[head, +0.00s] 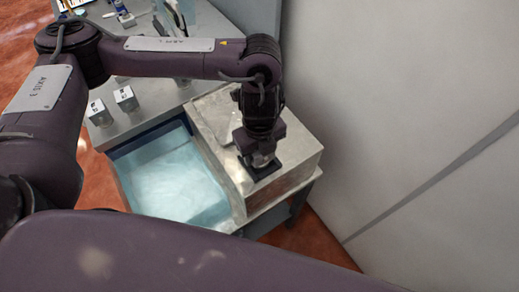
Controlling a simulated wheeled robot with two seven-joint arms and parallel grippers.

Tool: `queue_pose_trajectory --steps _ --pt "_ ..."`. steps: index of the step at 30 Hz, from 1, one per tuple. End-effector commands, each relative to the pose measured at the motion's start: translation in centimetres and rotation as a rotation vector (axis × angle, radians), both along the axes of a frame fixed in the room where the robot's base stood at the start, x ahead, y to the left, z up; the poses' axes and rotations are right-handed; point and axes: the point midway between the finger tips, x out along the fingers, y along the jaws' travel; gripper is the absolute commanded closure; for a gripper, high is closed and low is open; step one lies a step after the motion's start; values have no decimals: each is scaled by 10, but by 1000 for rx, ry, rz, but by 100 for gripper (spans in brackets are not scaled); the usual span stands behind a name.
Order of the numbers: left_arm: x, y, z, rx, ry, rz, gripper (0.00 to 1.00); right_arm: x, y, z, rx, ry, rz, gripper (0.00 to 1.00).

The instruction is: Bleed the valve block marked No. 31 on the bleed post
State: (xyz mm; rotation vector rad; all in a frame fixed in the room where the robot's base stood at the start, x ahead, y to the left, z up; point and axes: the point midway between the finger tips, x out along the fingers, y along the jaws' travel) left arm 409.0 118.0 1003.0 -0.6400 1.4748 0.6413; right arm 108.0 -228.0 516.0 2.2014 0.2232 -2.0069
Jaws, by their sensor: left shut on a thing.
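My left gripper (262,150) points down over the top of a grey metal box (298,152) at the right end of the bench. It is shut on a small greyish thing, mostly hidden by the gripper; I cannot tell whether it is a valve block. A black square pad (268,170) lies directly below it on the box top; I cannot tell whether the held thing touches it. Two small pale blocks with dark markings, one (99,112) at left and one (126,98) right of it, stand on the bench; their numbers are unreadable. My right gripper is out of view.
An open basin (165,180) with a pale blue inside lies left of the metal box. The grey bench (150,118) carries several small items at its far end. A pale wall (400,110) stands close on the right. My own arm parts cover the foreground.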

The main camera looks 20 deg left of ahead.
Motion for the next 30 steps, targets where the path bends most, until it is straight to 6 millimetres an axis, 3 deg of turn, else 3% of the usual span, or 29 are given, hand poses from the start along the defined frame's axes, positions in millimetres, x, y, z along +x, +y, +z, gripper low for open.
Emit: queue_pose_trajectory --steps 30 --pt "0 0 -5 -1 -1 0 100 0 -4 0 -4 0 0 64"
